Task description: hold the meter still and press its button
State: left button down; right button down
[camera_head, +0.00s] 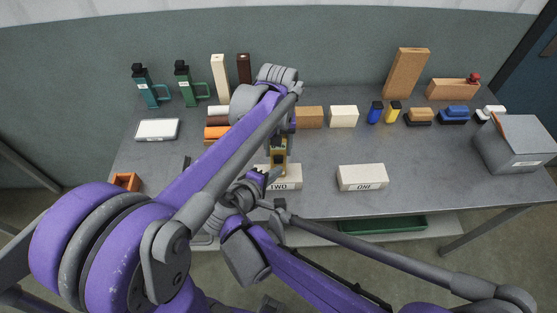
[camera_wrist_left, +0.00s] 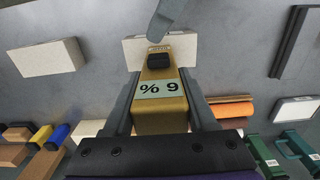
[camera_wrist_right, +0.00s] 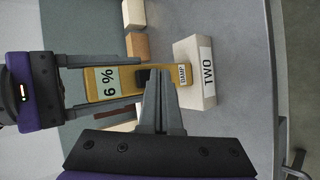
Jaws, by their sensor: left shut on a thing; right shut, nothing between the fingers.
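The meter (camera_wrist_left: 160,115) is yellow, with a pale display reading "6 %", a black button (camera_wrist_left: 158,60) and a small label at its front end. It also shows in the head view (camera_head: 278,160) and the right wrist view (camera_wrist_right: 101,92). My left gripper (camera_wrist_left: 160,78) is shut on the meter's sides. The meter's front end is at the white block marked TWO (camera_wrist_right: 205,92); contact is unclear. My right gripper (camera_wrist_right: 158,75) is shut and empty, its tips close to the button and partly covering it in the right wrist view. I cannot tell whether they touch.
A white block marked ONE (camera_head: 362,178) lies to the right on the grey table (camera_head: 225,205). Several blocks, brushes and bottles line the back. A grey box (camera_head: 515,145) stands at the right end. An orange tray (camera_head: 125,182) is at the front left. My arms cross closely mid-table.

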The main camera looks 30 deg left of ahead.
dwell(0.3)
jog(key=s+d, duration=0.1)
jog(key=s, duration=0.2)
jog(key=s+d, duration=0.1)
jog(key=shift+s+d, duration=0.15)
jog(key=shift+d, duration=0.2)
dwell(0.4)
pick_arm(q)
jog(key=shift+c, duration=0.6)
grip_release()
